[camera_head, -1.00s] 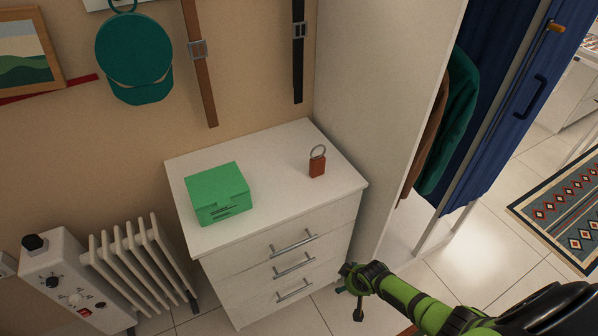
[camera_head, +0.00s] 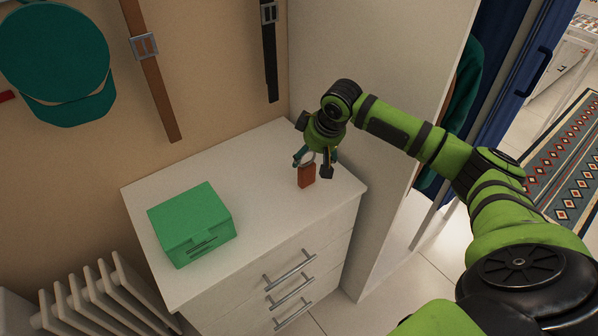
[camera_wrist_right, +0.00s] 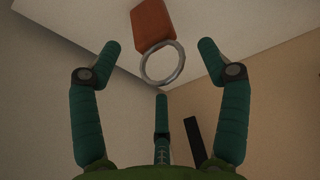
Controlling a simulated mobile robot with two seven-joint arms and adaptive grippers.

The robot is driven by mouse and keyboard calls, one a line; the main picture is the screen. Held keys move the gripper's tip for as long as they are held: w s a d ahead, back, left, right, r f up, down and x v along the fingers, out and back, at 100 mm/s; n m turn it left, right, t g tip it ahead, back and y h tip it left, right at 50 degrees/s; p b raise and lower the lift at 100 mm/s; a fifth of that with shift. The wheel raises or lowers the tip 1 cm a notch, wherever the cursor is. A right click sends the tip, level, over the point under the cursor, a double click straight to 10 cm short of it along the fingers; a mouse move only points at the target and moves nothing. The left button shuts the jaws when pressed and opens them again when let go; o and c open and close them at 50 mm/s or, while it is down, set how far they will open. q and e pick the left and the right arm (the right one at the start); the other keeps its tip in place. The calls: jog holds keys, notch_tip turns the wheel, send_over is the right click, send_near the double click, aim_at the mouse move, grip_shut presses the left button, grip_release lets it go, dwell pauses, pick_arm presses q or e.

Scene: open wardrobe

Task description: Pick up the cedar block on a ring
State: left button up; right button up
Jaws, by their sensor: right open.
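The cedar block (camera_head: 306,177) is a small reddish-brown block standing on the white dresser top near its right back part. A metal ring (camera_head: 308,158) is at its upper end. My right gripper (camera_head: 315,165) is open just above the block, around or beside the ring in the head view. In the right wrist view, the block (camera_wrist_right: 153,25) and its ring (camera_wrist_right: 162,63) lie ahead, between the spread fingers of the open gripper (camera_wrist_right: 165,70). I see no finger clearly touching the ring. My left gripper is not in view.
A green box (camera_head: 192,225) sits on the left part of the dresser (camera_head: 265,225). The wardrobe side panel (camera_head: 375,70) rises right behind my right arm. Belts (camera_head: 150,70) and a teal cap (camera_head: 55,65) hang on the wall. The dresser top between box and block is clear.

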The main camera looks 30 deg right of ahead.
aim_at(308, 166)
jog(key=shift+s+p+x, duration=0.2)
jog(key=shift+p+x, duration=0.25)
jog(key=shift+x, duration=0.65)
jog(key=x, duration=0.2)
jog(key=shift+d+f+p, duration=0.2)
jog(key=shift+f+p, duration=0.15)
jog(key=shift+f, duration=0.05)
jog(key=shift+x, duration=0.95)
jog(key=shift+r, duration=0.1)
jog(key=c, duration=1.5)
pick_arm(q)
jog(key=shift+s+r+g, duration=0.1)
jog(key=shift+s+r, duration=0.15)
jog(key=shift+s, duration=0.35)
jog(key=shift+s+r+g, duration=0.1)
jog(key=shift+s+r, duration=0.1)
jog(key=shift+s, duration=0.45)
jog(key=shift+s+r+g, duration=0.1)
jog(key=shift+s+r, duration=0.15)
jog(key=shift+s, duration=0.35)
pick_arm(e)
grip_shut()
